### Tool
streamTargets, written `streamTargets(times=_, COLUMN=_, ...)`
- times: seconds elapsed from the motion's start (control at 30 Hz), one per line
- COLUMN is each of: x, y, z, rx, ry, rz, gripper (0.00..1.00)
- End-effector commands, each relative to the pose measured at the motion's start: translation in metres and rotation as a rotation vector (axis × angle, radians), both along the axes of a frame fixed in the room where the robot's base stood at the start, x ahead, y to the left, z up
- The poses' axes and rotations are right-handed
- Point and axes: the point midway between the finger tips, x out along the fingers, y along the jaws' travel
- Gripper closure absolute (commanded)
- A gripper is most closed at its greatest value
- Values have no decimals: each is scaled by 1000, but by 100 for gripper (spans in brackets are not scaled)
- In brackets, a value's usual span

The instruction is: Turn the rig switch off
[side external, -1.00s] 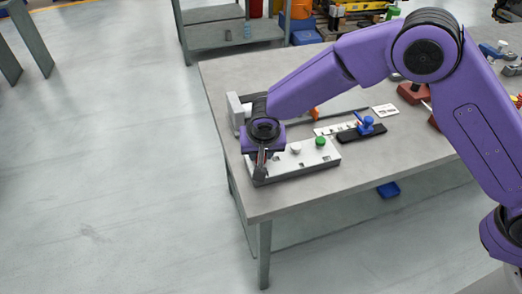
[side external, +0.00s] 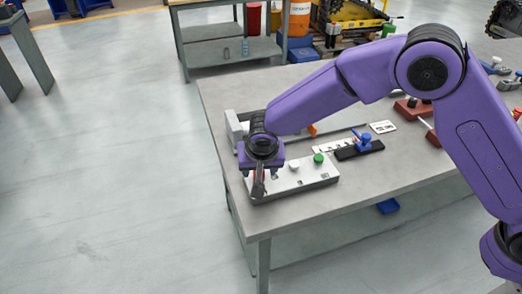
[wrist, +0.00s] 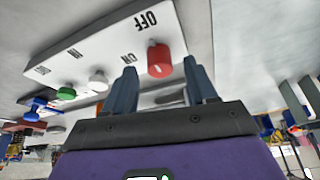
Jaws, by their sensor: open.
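My gripper (side external: 258,192) points down at the panel's left end. In the wrist view my gripper (wrist: 160,80) is open, with one finger on each side of the red knob. I cannot tell whether the fingers touch it. The knob's exact setting is unclear.
A white knob (side external: 294,165) and a green knob (side external: 318,158) stand on the same panel. Behind it are a black block with a blue handle (side external: 363,143) and a small white plate (side external: 383,127). Dark red pieces (side external: 411,109) lie farther right. The table (side external: 365,185) is bare in front.

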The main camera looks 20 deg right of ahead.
Motion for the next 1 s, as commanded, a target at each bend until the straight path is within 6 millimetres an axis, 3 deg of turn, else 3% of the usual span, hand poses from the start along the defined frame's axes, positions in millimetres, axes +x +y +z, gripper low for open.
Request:
streamTargets(times=0.6, x=-47, y=11, z=117, rx=4, ry=-3, rz=2, gripper=43)
streamTargets(times=0.8, x=-57, y=13, z=140, rx=1, ry=-1, rz=2, gripper=43)
streamTargets(times=1.0, x=-61, y=14, z=149, rx=1, ry=1, rz=1, gripper=43)
